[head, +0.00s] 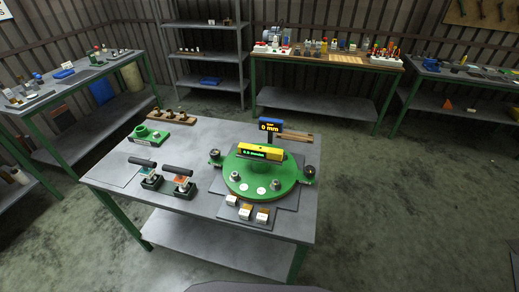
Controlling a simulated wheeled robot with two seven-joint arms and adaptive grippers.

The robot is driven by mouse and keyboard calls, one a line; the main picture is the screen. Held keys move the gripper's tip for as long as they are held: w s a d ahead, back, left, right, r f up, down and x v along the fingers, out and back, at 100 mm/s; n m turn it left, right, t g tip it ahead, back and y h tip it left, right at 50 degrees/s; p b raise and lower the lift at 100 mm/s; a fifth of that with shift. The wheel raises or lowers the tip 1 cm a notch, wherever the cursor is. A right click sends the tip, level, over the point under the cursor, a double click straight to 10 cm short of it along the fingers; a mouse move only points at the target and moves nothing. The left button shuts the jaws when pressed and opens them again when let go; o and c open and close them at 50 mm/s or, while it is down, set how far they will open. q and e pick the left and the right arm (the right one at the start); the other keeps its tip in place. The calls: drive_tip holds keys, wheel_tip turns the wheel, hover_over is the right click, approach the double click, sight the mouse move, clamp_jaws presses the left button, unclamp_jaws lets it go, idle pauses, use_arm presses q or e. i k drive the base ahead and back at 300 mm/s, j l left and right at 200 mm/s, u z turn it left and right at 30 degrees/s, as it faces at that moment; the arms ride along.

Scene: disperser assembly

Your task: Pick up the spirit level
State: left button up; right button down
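The spirit level (265,152) is a yellow bar with a small green readout. It lies across the upper part of a round green plate (255,191) on the right side of the near table. A small dark display (271,126) reading "0 mm" stands just behind it. Neither of my grippers shows in the head view, and nothing is seen touching the level.
The near grey table (215,146) also holds two black-handled tools (178,182), a green block (148,136), a wooden rack (170,117) and several small white-topped blocks (247,213). Its middle is mostly clear. Other benches and a shelf (205,55) stand along the walls.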

sight(248, 149)
drive_tip(key=j+z, duration=0.4)
drive_tip(key=j, duration=0.45)
drive_tip(key=j+z, duration=0.35)
drive_tip(key=j, duration=0.5)
